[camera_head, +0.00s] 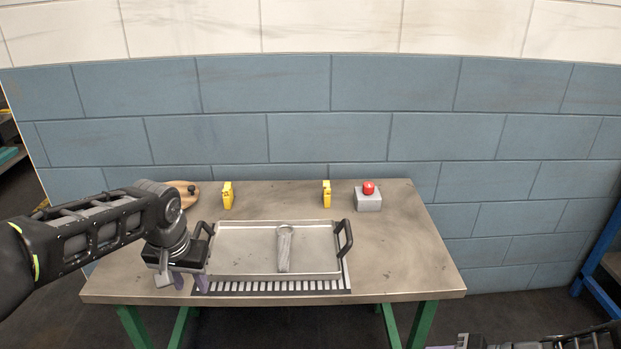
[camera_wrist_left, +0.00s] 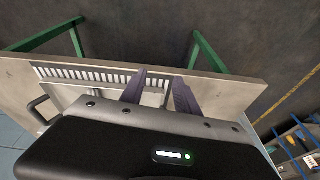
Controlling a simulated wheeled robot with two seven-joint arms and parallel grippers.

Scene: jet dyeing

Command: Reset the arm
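My left arm comes in from the left in the head view. My left gripper (camera_head: 187,282) points down over the front left part of the table, beside the tray's left handle. In the left wrist view its two purple fingers (camera_wrist_left: 160,92) stand apart with nothing between them. The metal tray (camera_head: 245,253) has two black handles and lies on the table. A grey, long object (camera_head: 284,250) lies in it. Part of my right arm (camera_head: 560,342) shows at the bottom right, low beside the table; its gripper is mostly cut off by the frame.
The table (camera_head: 400,240) has green legs. Along its back stand two yellow pieces (camera_head: 227,196) (camera_head: 326,194), a grey box with a red button (camera_head: 368,196), and a round wooden piece with a black knob (camera_head: 186,190). A slotted strip (camera_head: 275,286) runs along the tray's front. The table's right side is clear.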

